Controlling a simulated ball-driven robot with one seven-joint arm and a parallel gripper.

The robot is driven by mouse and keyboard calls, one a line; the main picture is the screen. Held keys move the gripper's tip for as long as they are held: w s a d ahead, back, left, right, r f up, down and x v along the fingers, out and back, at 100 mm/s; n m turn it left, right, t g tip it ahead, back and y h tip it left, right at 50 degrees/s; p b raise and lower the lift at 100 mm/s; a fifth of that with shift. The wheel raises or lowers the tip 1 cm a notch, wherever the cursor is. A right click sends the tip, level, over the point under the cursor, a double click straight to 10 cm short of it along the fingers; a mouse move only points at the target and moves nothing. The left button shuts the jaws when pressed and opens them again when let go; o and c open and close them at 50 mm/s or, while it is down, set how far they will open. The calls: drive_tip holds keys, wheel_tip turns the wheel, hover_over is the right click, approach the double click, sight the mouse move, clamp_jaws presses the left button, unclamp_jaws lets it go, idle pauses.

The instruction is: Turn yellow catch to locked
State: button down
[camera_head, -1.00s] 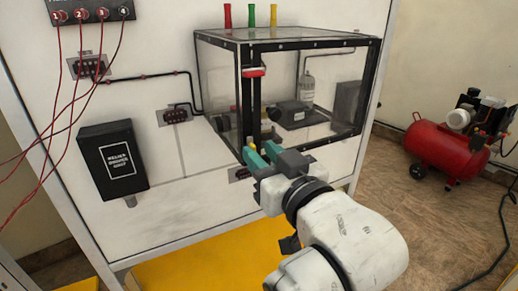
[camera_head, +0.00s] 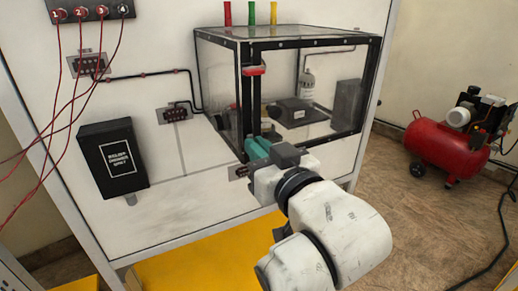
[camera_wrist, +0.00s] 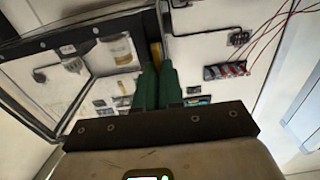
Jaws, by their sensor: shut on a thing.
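The yellow catch (camera_wrist: 155,52) shows as a small yellow piece at the tips of my gripper (camera_wrist: 157,75) in the wrist view. The green fingers are close together and shut on it. In the head view my gripper (camera_head: 257,148) is at the lower front corner of the clear box (camera_head: 312,43), at the foot of its black upright. There the fingers hide the yellow catch. A red catch (camera_head: 254,71) sits higher on the same upright. The exact angle of the yellow catch is not clear.
A black box with white lettering (camera_head: 113,160) is on the panel to the left, with red cables (camera_head: 62,110) hanging above it. A red compressor (camera_head: 446,150) stands on the floor at the right.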

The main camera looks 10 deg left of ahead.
drive_tip(key=shift+m+p, duration=0.3)
drive_tip(key=shift+p, duration=0.05)
drive_tip(key=shift+w+d+f+m+p, duration=0.15)
drive_tip(key=shift+d+f+m+p, duration=0.15)
drive_tip(key=shift+m+p, duration=2.3)
drive_tip(key=shift+w+d+f+m+p, duration=0.2)
drive_tip(key=shift+f+m+p, duration=0.15)
drive_tip(key=shift+m+p, duration=2.2)
drive_tip(key=shift+w+d+f+m+p, duration=0.25)
drive_tip(key=shift+m+p, duration=1.35)
drive_tip(key=shift+m, duration=1.95)
drive_tip(key=shift+s+f, duration=0.1)
drive_tip(key=c, duration=1.3)
unclamp_jaws()
drive_tip(key=shift+o, duration=0.2)
drive_tip(key=b+v, duration=0.2)
drive_tip(key=v, duration=0.9)
